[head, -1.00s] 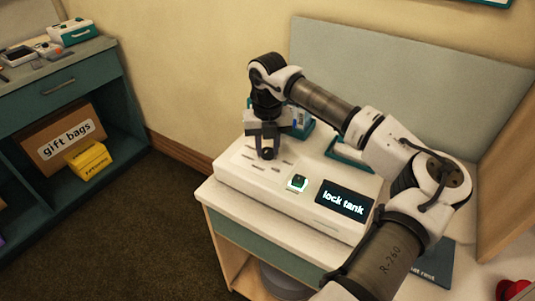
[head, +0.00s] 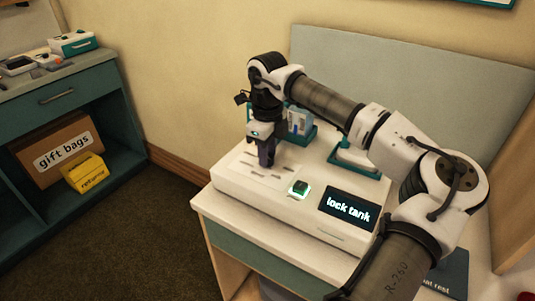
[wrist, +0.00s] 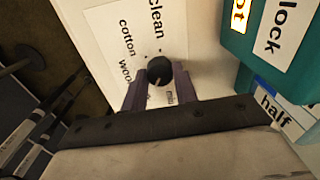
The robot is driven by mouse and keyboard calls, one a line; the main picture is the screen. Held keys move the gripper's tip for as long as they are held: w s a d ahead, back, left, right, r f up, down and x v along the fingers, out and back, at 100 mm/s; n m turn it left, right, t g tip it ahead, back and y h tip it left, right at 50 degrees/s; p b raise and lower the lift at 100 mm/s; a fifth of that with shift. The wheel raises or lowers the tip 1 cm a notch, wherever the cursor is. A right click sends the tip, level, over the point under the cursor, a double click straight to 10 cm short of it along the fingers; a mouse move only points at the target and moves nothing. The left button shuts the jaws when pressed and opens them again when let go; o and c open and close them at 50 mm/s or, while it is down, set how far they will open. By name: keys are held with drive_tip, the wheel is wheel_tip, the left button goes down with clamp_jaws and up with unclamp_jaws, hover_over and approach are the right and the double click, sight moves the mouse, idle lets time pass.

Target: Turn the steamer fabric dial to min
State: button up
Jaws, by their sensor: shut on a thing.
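The steamer (head: 290,207) is a white console with a lit green button and a dark display reading "lock tank". Its black round dial (wrist: 158,68) shows in the wrist view with a short pale mark near its lower edge. Labels "clean", "cotton", "wool" and a partly hidden one starting "mi" surround it. My gripper (wrist: 159,80) points down at the console, its purple fingers on either side of the dial and shut on it. In the head view my gripper (head: 267,155) hides the dial. I cannot tell exactly which label the mark points at.
Teal-based items (head: 300,125) stand close behind the console, and show as labelled blocks in the wrist view (wrist: 268,50). A grey panel (head: 400,90) rises behind the table. A teal shelf (head: 85,90) with a gift bags box stands left, across open floor.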

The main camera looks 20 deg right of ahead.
drive_tip(key=n, duration=0.4)
drive_tip(key=shift+n, duration=0.3)
drive_tip(key=shift+n+b, duration=0.3)
drive_tip(key=shift+n, duration=1.5)
drive_tip(key=o, duration=1)
drive_tip(key=shift+c, duration=0.2)
wheel_tip(320, 180, up, 14)
drive_tip(key=shift+b, duration=0.35)
